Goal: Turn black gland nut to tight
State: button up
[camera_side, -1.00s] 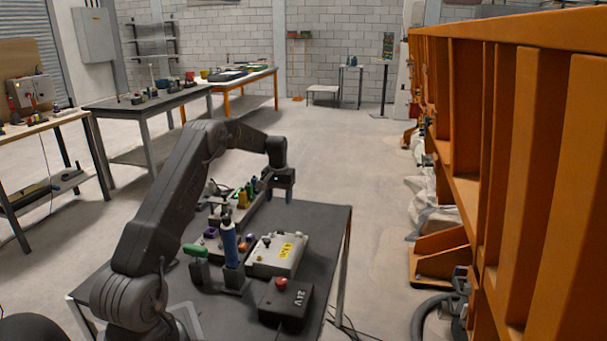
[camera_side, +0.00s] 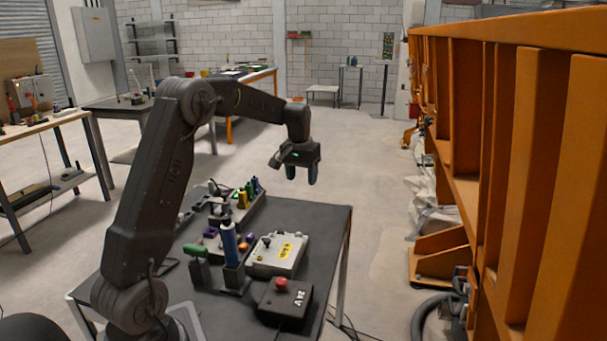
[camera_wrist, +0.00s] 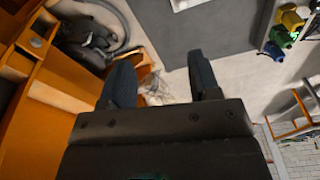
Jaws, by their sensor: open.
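My gripper (camera_side: 302,175) is raised over the far right end of the dark table (camera_side: 325,215). Its fingers point down, and it is open and empty, touching nothing. A grey box (camera_side: 290,262) with a yellow label lies on the table, below and nearer than my gripper. A small dark part (camera_side: 267,241) stands at its left side; it is too small to tell whether this is the black gland nut.
A blue cylinder (camera_side: 229,245) stands upright left of the grey box. A black box with a red button (camera_side: 281,284) sits in front. Several coloured parts (camera_side: 247,192) stand in a row at the back. A large orange structure (camera_side: 500,130) rises at right. The air around my gripper is clear.

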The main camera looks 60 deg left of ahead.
jog(key=shift+s+d+r, duration=0.15)
jog(key=shift+d+r, duration=0.35)
jog(key=shift+d, duration=0.2)
jog(key=n+g, duration=0.1)
jog(key=n, duration=0.1)
send_near(281, 230)
jog(key=shift+h, duration=0.4)
jog(key=f, duration=0.9)
jog(key=shift+a+f, duration=0.3)
jog(key=shift+f, duration=0.05)
jog(key=c, duration=0.9)
